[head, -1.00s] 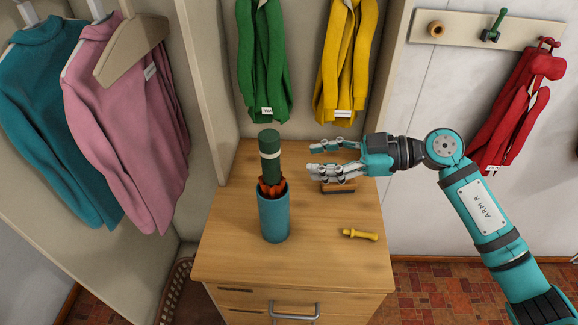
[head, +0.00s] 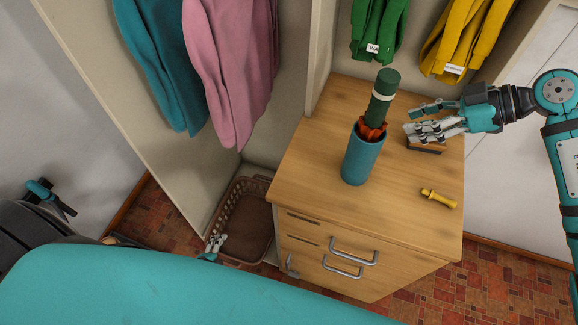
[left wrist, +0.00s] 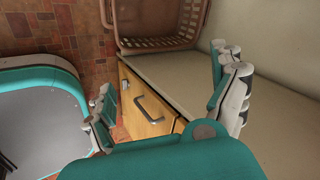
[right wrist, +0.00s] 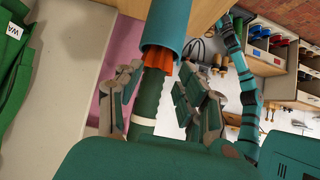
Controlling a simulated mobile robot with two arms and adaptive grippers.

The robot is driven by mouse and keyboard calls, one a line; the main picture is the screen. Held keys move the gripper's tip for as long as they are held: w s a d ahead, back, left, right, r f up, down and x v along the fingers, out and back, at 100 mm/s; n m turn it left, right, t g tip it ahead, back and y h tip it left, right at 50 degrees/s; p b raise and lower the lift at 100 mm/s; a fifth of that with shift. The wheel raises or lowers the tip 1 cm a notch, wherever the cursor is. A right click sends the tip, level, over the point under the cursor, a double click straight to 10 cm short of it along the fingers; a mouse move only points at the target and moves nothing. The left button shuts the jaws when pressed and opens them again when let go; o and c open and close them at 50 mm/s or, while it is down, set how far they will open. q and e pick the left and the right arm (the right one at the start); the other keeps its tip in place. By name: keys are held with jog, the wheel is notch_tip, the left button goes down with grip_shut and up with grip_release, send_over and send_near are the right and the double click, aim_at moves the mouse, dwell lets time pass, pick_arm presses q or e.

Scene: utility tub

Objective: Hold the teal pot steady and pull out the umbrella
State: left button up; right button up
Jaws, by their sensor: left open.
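The teal pot (head: 361,160) stands upright on the wooden drawer cabinet. The umbrella (head: 381,97) sits in it, dark green with a white band, with orange-red folds at the pot's rim. My right gripper (head: 412,120) is open just right of the umbrella, apart from it. In the right wrist view the umbrella (right wrist: 147,103) shows between the open fingers, with the pot (right wrist: 170,28) above. My left gripper (head: 213,245) is low beside the cabinet front, over the basket's near edge, far from the pot. The left wrist view shows its fingers (left wrist: 168,97) spread and empty.
A wooden-backed brush (head: 426,148) lies under my right gripper. A yellow-handled tool (head: 438,198) lies near the cabinet's right edge. A brown basket (head: 243,220) stands on the floor left of the cabinet (head: 300,190). Garments hang behind. The cabinet top left of the pot is clear.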

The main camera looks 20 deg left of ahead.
aim_at(349, 156)
pick_arm(q)
jog(key=w+d+r+m+t+h, duration=0.1)
jog(key=w+r+m+t+h, duration=0.2)
jog(key=w+r+m, duration=0.75)
jog(key=w+r+m+t+h, duration=0.3)
jog(key=w+r+m, duration=0.4)
jog(key=r+m, duration=0.55)
jog(key=d+r+m+h, duration=0.3)
jog(key=d+r, duration=0.3)
jog(key=s+d+r+m+g+h, duration=0.1)
jog(key=d+r+m+h, duration=0.2)
jog(key=d+r+m, duration=0.1)
jog(key=s+d+r+m+g+h, duration=0.1)
jog(key=d+r+m+h, duration=0.1)
jog(key=d+r, duration=0.5)
jog(key=shift+d+r+m+h, duration=0.3)
jog(key=shift+r+m+h, duration=0.1)
jog(key=shift+m, duration=0.3)
jog(key=x, duration=1.7)
jog(key=shift+d+f, duration=0.2)
jog(key=shift+f, duration=0.1)
jog(key=c, duration=1.6)
